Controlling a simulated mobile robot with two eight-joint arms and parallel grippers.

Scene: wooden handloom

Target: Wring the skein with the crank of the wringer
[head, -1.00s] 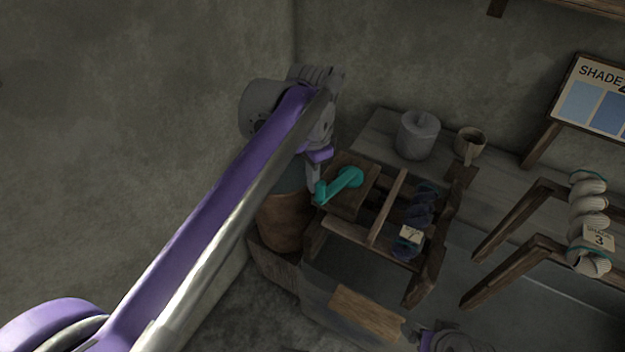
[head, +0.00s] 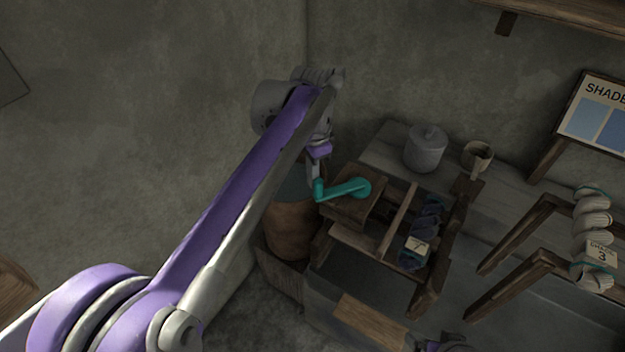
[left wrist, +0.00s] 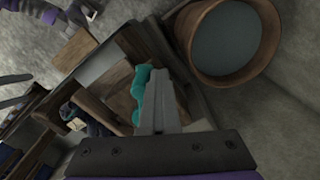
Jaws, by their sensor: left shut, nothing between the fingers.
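The wringer (head: 352,238) is a wooden frame with a teal crank (head: 345,189) on its box at the left end. The crank arm points left, with its upright grip at the outer end. A dark blue skein (head: 432,218) with a "7" tag hangs twisted in the frame. My left gripper (head: 315,180) is shut and empty, pointing down at the crank grip. In the left wrist view its fingers (left wrist: 163,112) lie right beside the teal crank (left wrist: 140,88); contact is unclear. Part of my right arm shows at the bottom edge; its fingers are not clear.
A brown tub of dark liquid (head: 293,228) stands left of the wringer, below my left arm. A pale skein tagged "3" (head: 592,225) hangs on a wooden rack at right.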

